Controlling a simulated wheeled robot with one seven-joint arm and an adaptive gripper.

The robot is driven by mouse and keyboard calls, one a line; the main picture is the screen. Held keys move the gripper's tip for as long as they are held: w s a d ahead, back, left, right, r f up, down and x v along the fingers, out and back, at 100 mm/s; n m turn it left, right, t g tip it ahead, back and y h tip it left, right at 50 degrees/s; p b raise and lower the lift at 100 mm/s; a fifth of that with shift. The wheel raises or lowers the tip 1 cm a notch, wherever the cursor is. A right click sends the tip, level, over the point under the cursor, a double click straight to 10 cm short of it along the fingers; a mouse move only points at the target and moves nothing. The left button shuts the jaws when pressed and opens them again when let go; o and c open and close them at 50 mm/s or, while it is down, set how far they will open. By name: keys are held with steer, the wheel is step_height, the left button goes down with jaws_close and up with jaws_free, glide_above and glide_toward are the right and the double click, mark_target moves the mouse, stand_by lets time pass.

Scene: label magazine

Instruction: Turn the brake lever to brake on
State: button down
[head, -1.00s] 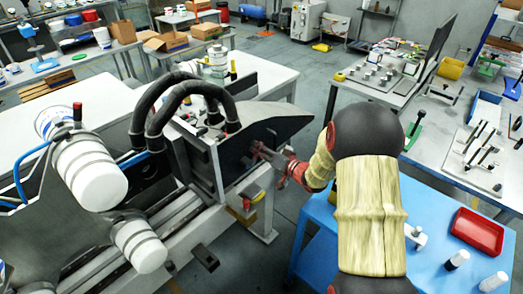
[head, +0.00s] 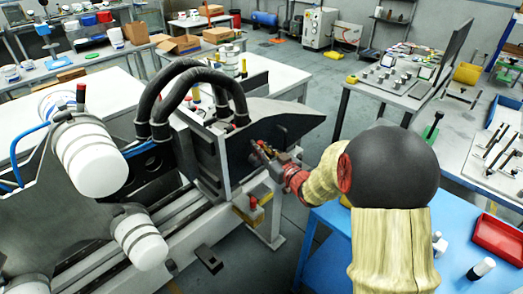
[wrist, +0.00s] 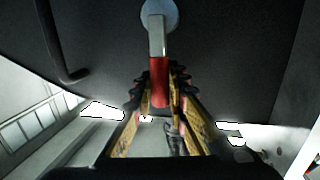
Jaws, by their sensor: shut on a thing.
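The brake lever (wrist: 158,70) shows in the wrist view at the top middle. It has a round pale pivot, a grey metal arm and a red grip that points down in the picture. My gripper (wrist: 160,95) has its two fingers on either side of the red grip and is shut on it. In the head view my gripper (head: 262,152) is at the dark panel (head: 290,122) of the machine. The lever is too small and covered to make out there.
A dark bent handle (wrist: 55,50) stands out left of the lever in the wrist view. Black hoses (head: 190,85) arch over the machine. A red-and-yellow part (head: 251,205) sits on the machine's side below my gripper. A blue table (head: 330,255) is close on the right.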

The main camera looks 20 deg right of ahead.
steer(key=shift+a+f, duration=0.1)
stand_by(0.3)
steer(key=c, duration=1.7)
jaws_free()
steer(key=shift+c, duration=0.2)
steer(key=s+d, duration=0.1)
steer(key=s, duration=1.1)
steer(key=shift+d+r, duration=0.4)
steer(key=shift+r, duration=0.05)
